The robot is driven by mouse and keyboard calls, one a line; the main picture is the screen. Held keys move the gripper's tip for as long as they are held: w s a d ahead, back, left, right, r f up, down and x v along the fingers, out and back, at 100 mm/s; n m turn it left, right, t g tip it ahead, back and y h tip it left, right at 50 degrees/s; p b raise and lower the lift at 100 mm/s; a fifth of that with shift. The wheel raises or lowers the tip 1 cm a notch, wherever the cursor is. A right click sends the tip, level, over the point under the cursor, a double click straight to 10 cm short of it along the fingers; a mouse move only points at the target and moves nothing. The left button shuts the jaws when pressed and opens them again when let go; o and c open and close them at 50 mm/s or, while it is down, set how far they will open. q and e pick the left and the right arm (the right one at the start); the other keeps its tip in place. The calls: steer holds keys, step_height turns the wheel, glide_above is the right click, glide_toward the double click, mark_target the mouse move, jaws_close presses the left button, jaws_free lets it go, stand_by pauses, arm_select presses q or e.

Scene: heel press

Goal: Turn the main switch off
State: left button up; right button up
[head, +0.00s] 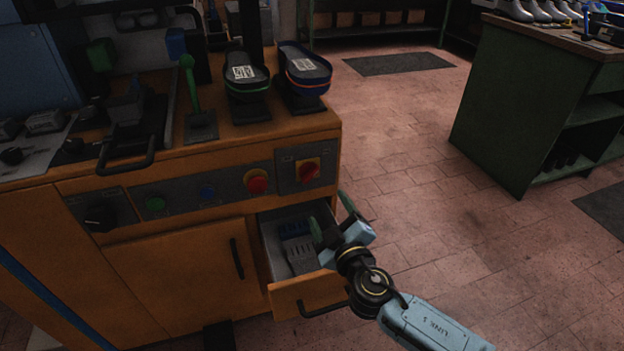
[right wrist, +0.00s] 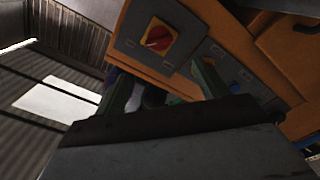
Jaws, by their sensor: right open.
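The main switch (head: 308,171) is a red rotary knob on a yellow square plate, set in a grey panel at the right end of the orange machine's front. It also shows in the right wrist view (right wrist: 157,38), at top centre, beyond the fingers. My right gripper (head: 332,218) is open and empty, with its green fingers pointing up toward the machine. It is below and to the right of the switch, apart from it. In the right wrist view the two fingers (right wrist: 158,84) stand apart with the switch above the gap. My left gripper is not in view.
A red round button (head: 256,181) on yellow sits left of the switch. An open drawer (head: 310,294) juts out below, close to my right gripper. Shoe-shaped pieces (head: 303,72) stand on the machine top. A green bench (head: 520,105) is at right; the floor between is clear.

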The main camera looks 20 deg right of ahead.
mark_target(311, 177)
steer(key=w+b, duration=0.1)
steer(key=w, duration=0.9)
steer(key=shift+w+a, duration=0.15)
steer(key=shift+w, duration=0.15)
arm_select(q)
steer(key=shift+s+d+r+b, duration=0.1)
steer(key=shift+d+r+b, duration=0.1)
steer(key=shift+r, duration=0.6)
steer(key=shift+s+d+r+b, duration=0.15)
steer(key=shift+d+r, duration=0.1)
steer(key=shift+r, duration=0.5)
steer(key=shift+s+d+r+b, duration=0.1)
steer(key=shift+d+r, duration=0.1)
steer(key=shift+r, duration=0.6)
arm_select(e)
steer(key=shift+w, duration=0.8)
steer(key=c, duration=1)
